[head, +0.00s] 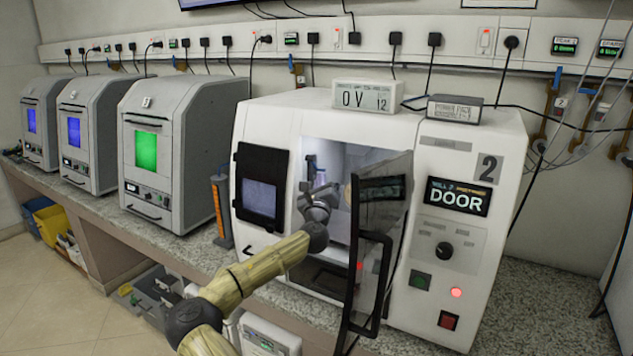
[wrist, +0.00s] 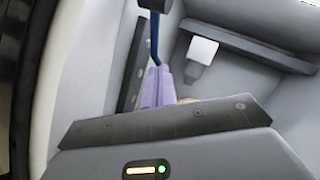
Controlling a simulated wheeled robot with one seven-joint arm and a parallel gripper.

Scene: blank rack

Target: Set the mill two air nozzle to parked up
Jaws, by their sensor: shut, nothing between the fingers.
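Mill two (head: 470,160) is the white machine marked 2, its dark-framed glass door (head: 375,250) swung open. My arm reaches through the opening, with my gripper (head: 318,190) inside the chamber, small and partly hidden in the head view.
A white block with a grey tip (wrist: 201,52) hangs right of the stem, near a dark ledge (wrist: 250,45). The mill's screen (head: 457,197) reads DOOR; a red light (head: 456,292) glows below it. The open door stands close to the right of my arm.

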